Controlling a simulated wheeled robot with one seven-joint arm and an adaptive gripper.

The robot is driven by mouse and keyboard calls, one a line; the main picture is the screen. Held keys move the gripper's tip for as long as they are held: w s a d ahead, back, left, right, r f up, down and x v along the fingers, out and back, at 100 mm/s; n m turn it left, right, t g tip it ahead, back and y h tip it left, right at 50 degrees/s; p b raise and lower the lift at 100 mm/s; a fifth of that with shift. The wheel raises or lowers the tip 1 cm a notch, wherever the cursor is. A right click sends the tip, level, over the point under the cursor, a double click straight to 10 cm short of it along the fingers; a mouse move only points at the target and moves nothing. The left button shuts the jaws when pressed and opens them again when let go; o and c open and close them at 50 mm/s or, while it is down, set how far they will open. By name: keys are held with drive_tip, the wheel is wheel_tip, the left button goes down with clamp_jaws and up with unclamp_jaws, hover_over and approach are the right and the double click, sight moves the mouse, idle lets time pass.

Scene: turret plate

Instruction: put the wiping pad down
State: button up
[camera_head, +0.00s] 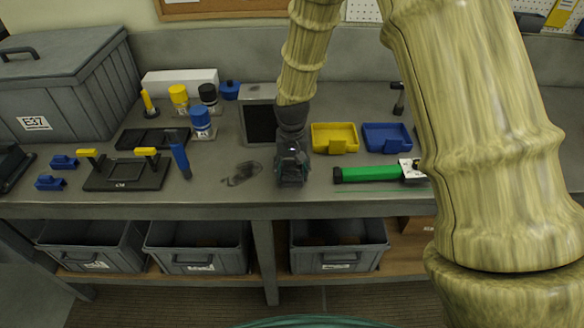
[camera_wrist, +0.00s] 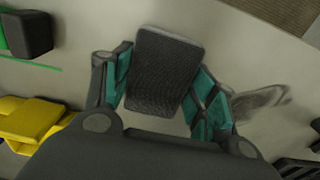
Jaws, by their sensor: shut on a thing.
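The wiping pad (camera_wrist: 165,72) is a dark grey textured block held between the two teal-lined fingers of my gripper (camera_wrist: 163,88) in the wrist view. My gripper (camera_head: 292,176) is shut on it and points down at the front part of the bench (camera_head: 330,200) in the head view. The pad is mostly hidden by my gripper there. I cannot tell whether the pad touches the bench top. A dark smudge (camera_head: 242,174) lies on the bench just left of my gripper, and it also shows right of the fingers in the wrist view (camera_wrist: 262,102).
A grey framed plate with a dark panel (camera_head: 260,122) stands behind my gripper. Yellow (camera_head: 334,137) and blue (camera_head: 386,137) bins and a green-handled tool (camera_head: 370,174) are to the right. A blue-handled tool (camera_head: 180,158) and a black fixture (camera_head: 126,174) are to the left.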

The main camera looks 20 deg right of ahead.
sight(292, 171)
drive_tip(key=shift+f, duration=0.2)
drive_tip(key=o, duration=1.1)
drive_tip(key=shift+c, duration=0.2)
wheel_tip(292, 171, up, 12)
drive_tip(key=b, duration=0.3)
drive_tip(key=shift+r+b, duration=0.25)
drive_tip(key=shift+b, duration=0.1)
drive_tip(key=shift+s+f, duration=0.1)
drive_tip(key=shift+s, duration=0.05)
